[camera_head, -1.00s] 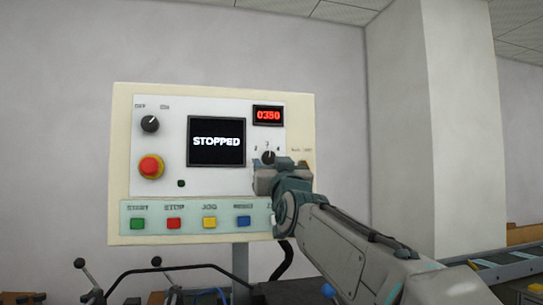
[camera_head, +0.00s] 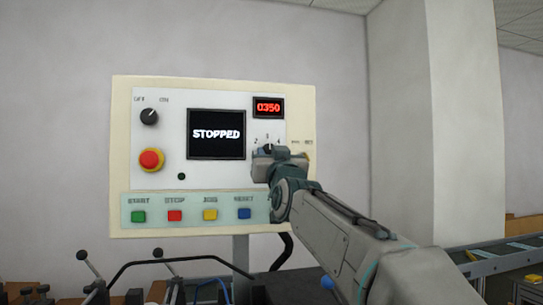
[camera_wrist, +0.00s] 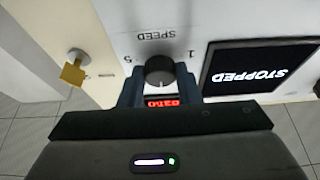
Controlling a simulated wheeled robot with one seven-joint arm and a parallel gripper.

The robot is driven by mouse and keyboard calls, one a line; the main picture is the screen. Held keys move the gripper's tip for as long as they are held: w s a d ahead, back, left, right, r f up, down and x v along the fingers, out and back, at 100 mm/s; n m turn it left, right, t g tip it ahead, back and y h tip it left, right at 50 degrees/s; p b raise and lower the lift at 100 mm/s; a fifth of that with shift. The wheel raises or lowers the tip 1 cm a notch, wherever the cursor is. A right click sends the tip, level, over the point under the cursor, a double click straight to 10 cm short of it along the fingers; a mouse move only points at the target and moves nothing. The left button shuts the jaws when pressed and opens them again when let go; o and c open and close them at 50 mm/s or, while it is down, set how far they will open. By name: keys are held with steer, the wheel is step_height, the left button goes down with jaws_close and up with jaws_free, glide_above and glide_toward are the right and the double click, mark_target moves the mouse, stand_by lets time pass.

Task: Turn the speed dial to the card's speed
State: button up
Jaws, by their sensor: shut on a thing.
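The black speed dial (camera_head: 269,147) is at the lower right of the control panel's white face, mostly hidden by my gripper (camera_head: 277,158) in the head view. In the wrist view the dial (camera_wrist: 159,71) sits between the two fingers of my gripper (camera_wrist: 160,88), which are shut on its sides. That view is upside down, with "SPEED", "1" and "5" printed around the dial. A pale mark on the dial points toward the red display (camera_head: 268,107), which appears to read 0350. I cannot make out a speed card in any view.
The panel (camera_head: 122,160) also carries a black off/on knob (camera_head: 149,117), a red stop button (camera_head: 151,160), a "STOPPED" screen (camera_head: 216,134) and a row of coloured buttons below. A yellow piece (camera_wrist: 73,72) juts out beside the dial in the wrist view.

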steer(key=shift+a+r+m+p, duration=0.1)
steer(key=shift+r+m+p, duration=0.05)
steer(key=shift+m+p, duration=0.4)
steer(key=m+h+p, duration=0.1)
steer(key=m+p, duration=0.1)
steer(key=m+h+p, duration=0.2)
steer(key=m+p, duration=0.1)
steer(key=shift+a+r+m+h, duration=0.15)
steer(key=shift+r+m+h, duration=0.05)
steer(key=shift+m+h, duration=0.15)
steer(key=m+h+p, duration=0.1)
steer(key=m+p, duration=0.1)
steer(key=m, duration=0.1)
steer(key=m+h+p, duration=0.2)
steer(key=m, duration=0.1)
steer(key=shift+s+a+f+m+g+p, duration=0.1)
steer(key=shift+a+m+g+p, duration=0.05)
steer(key=shift+m+g+p, duration=0.2)
steer(key=shift+m, duration=0.25)
steer(key=o, duration=1)
steer(key=b+v, duration=0.4)
steer(key=v, duration=1)
